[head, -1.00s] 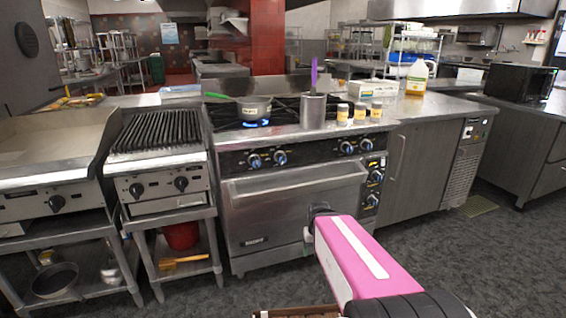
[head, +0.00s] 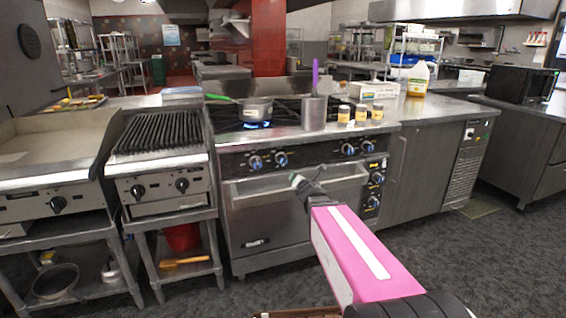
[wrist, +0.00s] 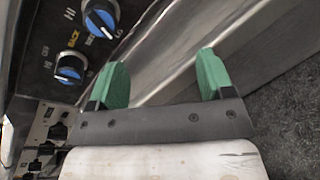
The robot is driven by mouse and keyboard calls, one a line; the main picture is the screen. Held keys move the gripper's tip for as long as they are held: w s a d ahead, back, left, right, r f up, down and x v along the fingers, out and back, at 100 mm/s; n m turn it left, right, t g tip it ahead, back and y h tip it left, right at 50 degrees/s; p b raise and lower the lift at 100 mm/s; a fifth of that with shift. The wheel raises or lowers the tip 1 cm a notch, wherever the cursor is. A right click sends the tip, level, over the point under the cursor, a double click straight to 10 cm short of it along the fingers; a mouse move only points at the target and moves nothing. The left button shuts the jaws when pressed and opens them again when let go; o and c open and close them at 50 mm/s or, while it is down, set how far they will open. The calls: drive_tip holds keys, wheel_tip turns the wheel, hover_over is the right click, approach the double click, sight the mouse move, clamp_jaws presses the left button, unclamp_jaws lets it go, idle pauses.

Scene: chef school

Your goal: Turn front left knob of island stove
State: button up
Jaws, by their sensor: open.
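The stove (head: 290,215) stands ahead, with a left pair of black-and-blue knobs on its front panel, the left knob (head: 255,162) and its right neighbour (head: 281,159). In the wrist view this pair shows at the upper left, as a lower knob (wrist: 70,68) and an upper knob (wrist: 101,18). A "BACK" label lies between them; I cannot tell which knob it marks. My gripper (head: 304,182) is in front of the oven door, below and right of the pair. Its green fingers (wrist: 160,62) are apart and empty, not touching a knob.
The oven handle (head: 300,186) sticks out below the knob panel, close to my gripper. A pan (head: 256,108) with a green handle sits over a blue flame. A utensil pot (head: 314,112) and shakers (head: 344,114) stand at the stove's front edge. A grill (head: 160,134) adjoins on the left.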

sight(284, 162)
drive_tip(key=w+a+r+n+t+y, duration=0.1)
drive_tip(key=a+r+n+t+y, duration=0.2)
drive_tip(key=n, duration=0.5)
drive_tip(key=shift+g, duration=0.7)
drive_tip(key=x, duration=0.7)
drive_tip(key=a+r+x, duration=0.1)
drive_tip(key=x, duration=0.2)
drive_tip(key=shift+w+a, duration=0.15)
drive_tip(key=shift+w, duration=0.15)
drive_tip(key=c, duration=0.9)
